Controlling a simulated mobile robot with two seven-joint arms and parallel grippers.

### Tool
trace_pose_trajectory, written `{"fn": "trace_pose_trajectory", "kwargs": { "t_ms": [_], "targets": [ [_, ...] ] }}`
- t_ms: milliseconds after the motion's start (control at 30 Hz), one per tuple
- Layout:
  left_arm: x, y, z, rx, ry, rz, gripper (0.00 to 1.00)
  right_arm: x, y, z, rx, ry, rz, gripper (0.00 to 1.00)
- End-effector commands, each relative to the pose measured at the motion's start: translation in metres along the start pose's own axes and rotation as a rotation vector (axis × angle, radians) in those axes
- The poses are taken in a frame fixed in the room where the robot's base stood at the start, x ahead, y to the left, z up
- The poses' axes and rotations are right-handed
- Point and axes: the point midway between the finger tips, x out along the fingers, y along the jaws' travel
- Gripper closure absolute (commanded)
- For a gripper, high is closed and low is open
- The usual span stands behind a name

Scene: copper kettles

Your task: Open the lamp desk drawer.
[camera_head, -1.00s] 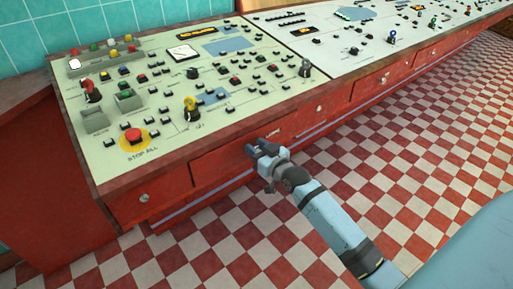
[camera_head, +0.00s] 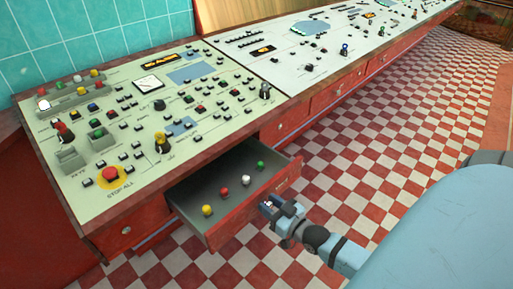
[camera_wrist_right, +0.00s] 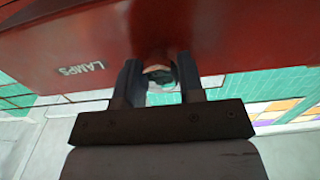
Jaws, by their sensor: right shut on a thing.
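The lamp desk drawer (camera_head: 225,225) is a red-fronted drawer under the control desk, pulled well out in the head view. Inside lie a yellow, a red, a white and a green knob-like piece on its grey floor. My right gripper (camera_head: 272,208) is at the middle of the drawer front. In the right wrist view the drawer front (camera_wrist_right: 40,55) carries the label "LAMPS", upside down. There my right gripper's fingers (camera_wrist_right: 160,82) are on both sides of a small round knob (camera_wrist_right: 159,72) and shut on it. My left gripper is not in view.
The desk top (camera_head: 135,185) is full of buttons and switches, with a red STOP ALL button (camera_head: 110,175) at its near left. Other closed red drawers (camera_head: 325,97) run along the desk to the right. The checkered floor (camera_head: 400,150) is clear beside the desk.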

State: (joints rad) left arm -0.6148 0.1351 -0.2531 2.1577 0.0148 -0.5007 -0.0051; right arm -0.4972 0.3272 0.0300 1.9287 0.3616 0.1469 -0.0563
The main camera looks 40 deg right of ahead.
Motion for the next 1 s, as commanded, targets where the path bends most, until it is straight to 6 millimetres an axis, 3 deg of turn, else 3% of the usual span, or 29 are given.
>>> {"fn": "trace_pose_trajectory", "kwargs": {
  "t_ms": [233, 633, 667, 767, 1000],
  "targets": [
    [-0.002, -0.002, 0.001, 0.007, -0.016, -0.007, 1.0, -0.019, 0.0, -0.001, 0.0, 0.001, 0.0, 1.0],
    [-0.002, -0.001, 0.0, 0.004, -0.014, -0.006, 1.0, -0.022, 0.0, 0.0, -0.001, 0.002, 0.0, 1.0],
    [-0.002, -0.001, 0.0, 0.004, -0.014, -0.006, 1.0, -0.022, 0.0, 0.0, -0.001, 0.002, 0.0, 0.62],
    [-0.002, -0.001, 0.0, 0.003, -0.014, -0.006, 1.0, -0.022, 0.0, 0.0, 0.0, 0.002, 0.0, 0.41],
    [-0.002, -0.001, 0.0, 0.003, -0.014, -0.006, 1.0, -0.022, 0.0, 0.0, 0.0, 0.001, 0.0, 0.41]
  ]
}}
